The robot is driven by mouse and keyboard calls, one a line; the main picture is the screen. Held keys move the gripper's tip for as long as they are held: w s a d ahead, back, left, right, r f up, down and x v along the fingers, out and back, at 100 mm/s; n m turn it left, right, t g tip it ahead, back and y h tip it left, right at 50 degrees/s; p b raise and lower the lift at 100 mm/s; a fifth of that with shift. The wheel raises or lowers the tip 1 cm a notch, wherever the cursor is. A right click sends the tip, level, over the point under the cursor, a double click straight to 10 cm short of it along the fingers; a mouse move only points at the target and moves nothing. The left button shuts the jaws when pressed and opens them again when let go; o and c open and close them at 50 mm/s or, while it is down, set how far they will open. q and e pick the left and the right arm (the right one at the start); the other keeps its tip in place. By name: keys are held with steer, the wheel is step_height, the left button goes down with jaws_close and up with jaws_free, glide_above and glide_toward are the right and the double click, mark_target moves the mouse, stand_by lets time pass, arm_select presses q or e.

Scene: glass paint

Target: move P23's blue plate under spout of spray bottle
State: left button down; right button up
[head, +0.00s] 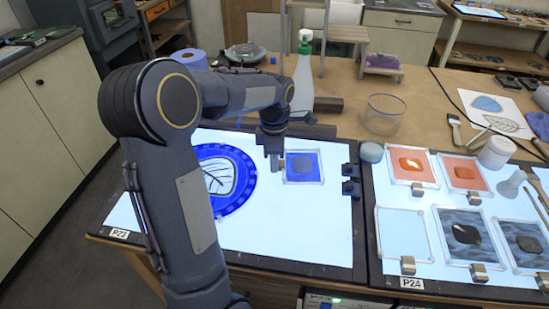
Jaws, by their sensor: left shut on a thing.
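On the lit panel P23 (310,230), a square blue plate (303,165) with a clear rim and a greyish patch in its middle lies near the right side. My left gripper (274,162) points down at the plate's left edge and is shut there, with a small pale metal piece beside the fingers. The fingertips are small and partly hidden. The spray bottle (302,82), white with a green head, stands upright behind the panel, above the plate in the picture. The plate lies in front of the bottle, not below its head. My right gripper is not in view.
A large round blue piece with a leaf pattern (236,183) lies left of the plate, partly behind my arm. Dark clamps (350,179) sit at the panel's right edge. Panel P24 (400,250) holds several square plates. A glass bowl (384,113) stands behind.

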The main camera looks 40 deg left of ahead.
arm_select(q)
steer(key=shift+f, duration=0.2)
stand_by(0.5)
steer(key=c, duration=1.1)
jaws_free()
step_height(320, 180, up, 8)
steer(key=shift+f, duration=0.1)
